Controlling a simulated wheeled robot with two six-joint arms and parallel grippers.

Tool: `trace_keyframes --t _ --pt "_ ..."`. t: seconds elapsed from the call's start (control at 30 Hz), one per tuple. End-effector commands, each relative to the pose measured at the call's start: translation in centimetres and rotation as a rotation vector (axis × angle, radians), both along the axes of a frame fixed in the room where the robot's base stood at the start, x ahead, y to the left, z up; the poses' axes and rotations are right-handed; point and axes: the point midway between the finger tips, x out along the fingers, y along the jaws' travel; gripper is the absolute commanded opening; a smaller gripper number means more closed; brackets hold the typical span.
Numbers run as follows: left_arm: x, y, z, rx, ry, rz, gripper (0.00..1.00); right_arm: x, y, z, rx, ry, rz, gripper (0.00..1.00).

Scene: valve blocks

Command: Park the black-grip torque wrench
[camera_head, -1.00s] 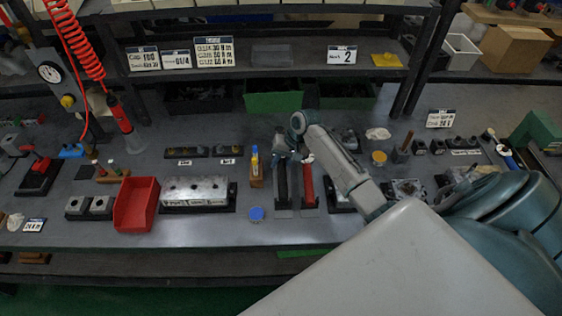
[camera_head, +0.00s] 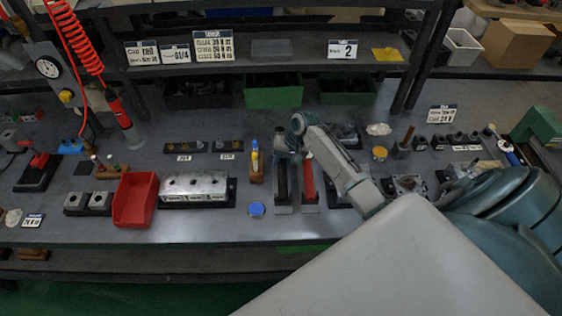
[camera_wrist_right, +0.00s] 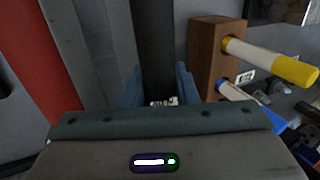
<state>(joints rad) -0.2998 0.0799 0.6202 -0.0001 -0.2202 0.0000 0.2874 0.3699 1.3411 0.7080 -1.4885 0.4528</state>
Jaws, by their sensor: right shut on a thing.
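The black-grip torque wrench (camera_head: 282,182) stands out as a dark bar near the middle of the bench in the head view, its length running toward the front edge. My right gripper (camera_head: 285,150) is at its far end, shut on it. In the right wrist view the black grip (camera_wrist_right: 155,45) runs up between my two blue fingertips (camera_wrist_right: 158,88). A red-grip wrench (camera_head: 308,182) lies parallel just to the right; its red grip also shows at the left of the wrist view (camera_wrist_right: 42,60). I cannot tell whether the black wrench touches its support. My left gripper is out of view.
A metal valve block (camera_head: 194,187) and red bin (camera_head: 134,201) are further left. The bench's front strip (camera_head: 200,230) is clear.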

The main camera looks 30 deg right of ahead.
Motion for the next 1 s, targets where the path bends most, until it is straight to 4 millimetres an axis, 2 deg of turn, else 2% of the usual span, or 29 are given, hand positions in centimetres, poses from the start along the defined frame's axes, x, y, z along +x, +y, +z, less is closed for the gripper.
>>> trace_keyframes --t 0.23,0.27,0.37,0.67,0.77,1.0 --pt "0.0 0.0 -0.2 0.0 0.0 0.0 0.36 0.1 0.0 -0.5 0.0 -0.002 0.001 0.0" --pt "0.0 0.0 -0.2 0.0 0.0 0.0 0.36 0.1 0.0 -0.5 0.0 -0.002 0.001 0.33" --pt "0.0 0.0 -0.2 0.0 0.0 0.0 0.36 0.0 0.0 -0.5 0.0 -0.002 0.001 0.52" --pt "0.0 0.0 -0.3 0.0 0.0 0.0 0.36 -0.1 -0.2 -0.4 -0.001 0.001 0.0 0.52" --pt "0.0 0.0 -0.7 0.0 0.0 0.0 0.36 -0.2 -0.6 0.6 -0.004 -0.002 0.001 0.52" --pt "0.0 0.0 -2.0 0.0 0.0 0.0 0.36 -1.1 -2.2 5.1 -0.005 -0.004 0.001 0.52"
